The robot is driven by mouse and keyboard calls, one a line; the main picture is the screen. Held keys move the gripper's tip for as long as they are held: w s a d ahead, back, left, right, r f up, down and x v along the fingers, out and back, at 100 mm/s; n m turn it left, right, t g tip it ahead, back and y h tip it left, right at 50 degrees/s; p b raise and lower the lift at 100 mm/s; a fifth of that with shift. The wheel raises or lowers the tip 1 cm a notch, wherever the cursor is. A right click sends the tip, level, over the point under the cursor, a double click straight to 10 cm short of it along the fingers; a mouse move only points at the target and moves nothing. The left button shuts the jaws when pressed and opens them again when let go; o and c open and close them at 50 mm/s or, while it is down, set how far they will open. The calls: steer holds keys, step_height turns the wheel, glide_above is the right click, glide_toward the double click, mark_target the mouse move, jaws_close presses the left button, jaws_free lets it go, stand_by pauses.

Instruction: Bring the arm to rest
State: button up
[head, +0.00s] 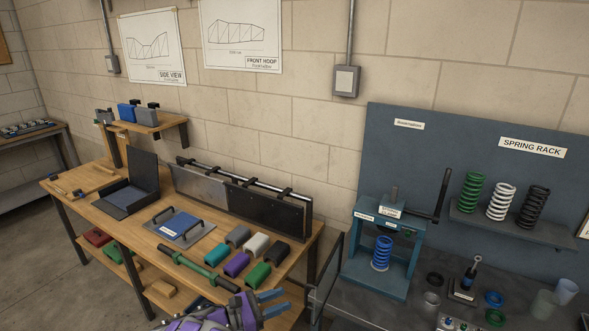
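My gripper (275,303) is at the bottom of the head view, left of centre, in front of the workbench's near edge. Its two blue fingers point right and stand a little apart, with nothing visible between them. Part of my arm in purple and grey shows beside it, cut off by the lower picture edge.
The wooden workbench (128,222) holds a green-gripped bar (198,268), several coloured blocks (237,264), a handled plate (180,228) and an open case (128,196). At right, a dark table (340,312) carries a blue press (365,253) with a blue spring (381,254) and several cups and rings.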

steer(key=s+d+r+m+g+y, duration=0.1)
steer(key=s+d+r+m+g, duration=0.3)
steer(key=d+r, duration=0.5)
steer(key=s+d+r+m+g, duration=0.2)
steer(key=d+r+m+g, duration=0.35)
steer(key=d, duration=0.65)
steer(key=s+d+r+m+g+y, duration=0.25)
steer(key=s+d+m+y, duration=0.45)
steer(key=s, duration=0.5)
steer(key=s+a+f+m+t+y, duration=0.1)
steer(key=s+a+y, duration=0.3)
steer(key=s, duration=0.6)
steer(key=s+a+f+m+t+y, duration=0.1)
steer(key=s+a+m+y, duration=0.3)
steer(key=s, duration=0.7)
steer(key=shift+s+f+t, duration=0.25)
steer(key=shift+f+t, duration=0.05)
steer(key=shift+f, duration=0.4)
